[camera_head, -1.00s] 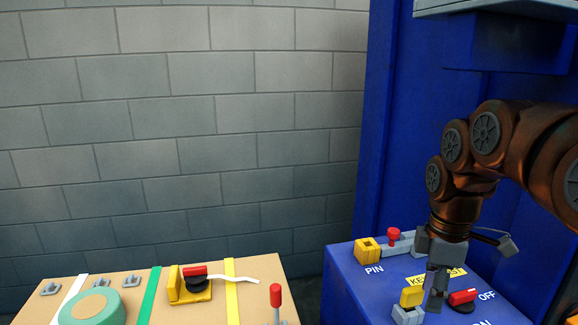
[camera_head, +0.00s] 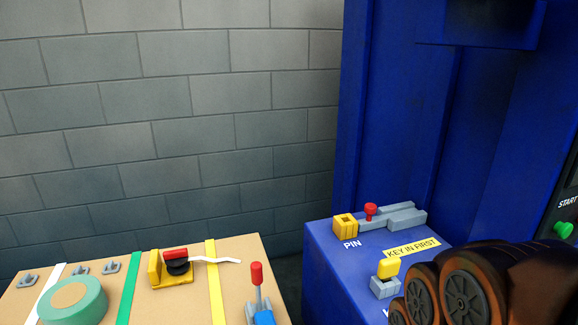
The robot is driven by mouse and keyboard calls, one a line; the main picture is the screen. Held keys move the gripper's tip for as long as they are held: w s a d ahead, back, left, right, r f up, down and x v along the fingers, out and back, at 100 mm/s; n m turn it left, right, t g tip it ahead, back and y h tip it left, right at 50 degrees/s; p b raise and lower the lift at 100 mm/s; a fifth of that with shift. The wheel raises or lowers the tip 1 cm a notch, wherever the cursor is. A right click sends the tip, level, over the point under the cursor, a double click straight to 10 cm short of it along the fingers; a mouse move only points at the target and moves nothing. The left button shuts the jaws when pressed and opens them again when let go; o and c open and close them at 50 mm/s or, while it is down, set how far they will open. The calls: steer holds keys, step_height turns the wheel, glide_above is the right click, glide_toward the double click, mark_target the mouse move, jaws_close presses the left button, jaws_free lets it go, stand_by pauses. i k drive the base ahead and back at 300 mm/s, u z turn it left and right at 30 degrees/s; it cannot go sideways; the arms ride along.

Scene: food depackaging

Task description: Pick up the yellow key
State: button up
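The yellow key (camera_head: 389,267) stands upright in a small grey holder (camera_head: 384,287) on top of the blue machine, just below the yellow "KEY IN FIRST" label (camera_head: 412,247). My arm fills the lower right of the view, close to the right of the key. My gripper is out of view, below the frame or hidden by the arm, so its state does not show.
A yellow block and a red-knobbed grey latch (camera_head: 392,216) sit behind the key, by the word PIN. A green START button (camera_head: 563,230) is at the right. On the left, a tan table (camera_head: 208,297) carries a teal tape roll (camera_head: 73,301), coloured strips and a red-handled lever (camera_head: 257,274).

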mark_target(388, 269)
steer(key=z, duration=1.55)
steer(key=k, duration=1)
steer(key=u, duration=1.55)
